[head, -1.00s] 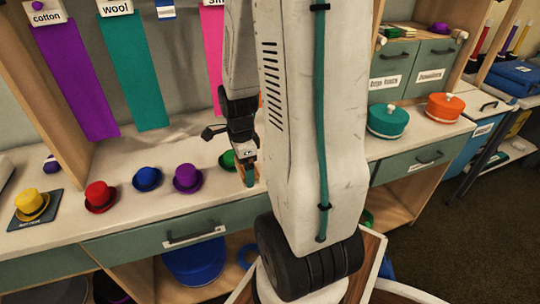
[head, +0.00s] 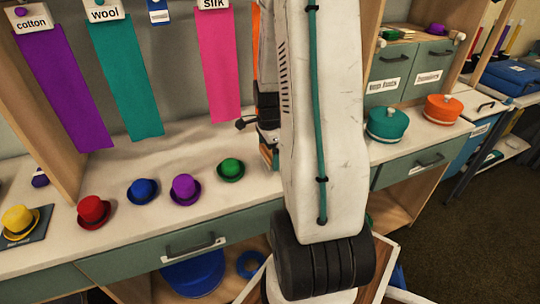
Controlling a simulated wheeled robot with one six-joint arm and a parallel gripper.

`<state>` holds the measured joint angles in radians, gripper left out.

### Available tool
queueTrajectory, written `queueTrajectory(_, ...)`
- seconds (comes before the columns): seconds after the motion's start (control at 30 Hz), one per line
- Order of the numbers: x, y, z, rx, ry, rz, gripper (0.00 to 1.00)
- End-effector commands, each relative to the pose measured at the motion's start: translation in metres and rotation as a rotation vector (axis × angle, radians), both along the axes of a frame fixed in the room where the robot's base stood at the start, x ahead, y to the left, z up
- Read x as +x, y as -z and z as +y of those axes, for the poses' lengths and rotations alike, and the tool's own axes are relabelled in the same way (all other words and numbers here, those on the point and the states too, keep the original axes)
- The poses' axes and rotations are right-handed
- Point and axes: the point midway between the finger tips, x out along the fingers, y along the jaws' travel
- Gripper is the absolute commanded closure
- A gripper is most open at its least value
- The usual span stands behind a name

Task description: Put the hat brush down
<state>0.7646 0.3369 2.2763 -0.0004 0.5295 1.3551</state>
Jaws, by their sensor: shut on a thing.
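My gripper (head: 267,132) is over the counter, right of the green hat, and mostly hidden behind my arm. It is shut on the hat brush (head: 270,155); only a small teal and brown part of it shows at the arm's left edge. I cannot tell whether the brush touches the counter (head: 130,160).
Yellow (head: 19,220), red (head: 93,209), blue (head: 143,188), purple (head: 185,186) and green (head: 230,168) small hats stand left of my gripper. Counter behind the hats is clear.

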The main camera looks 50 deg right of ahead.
Motion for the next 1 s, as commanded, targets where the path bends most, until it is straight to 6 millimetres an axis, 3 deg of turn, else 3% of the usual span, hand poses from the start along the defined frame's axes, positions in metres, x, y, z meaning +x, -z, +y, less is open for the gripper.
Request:
queueTrajectory(0.1,0.000,0.016,0.000,0.001,0.000,0.001,0.34)
queueTrajectory(0.47,0.000,0.020,-0.001,0.000,0.001,0.000,0.34)
queueTrajectory(0.5,0.000,0.019,-0.001,-0.001,0.001,-0.001,0.00)
queueTrajectory(0.77,0.000,0.017,-0.001,-0.001,0.001,-0.002,0.00)
queueTrajectory(1.0,0.001,-0.017,-0.002,-0.006,0.001,-0.006,0.00)
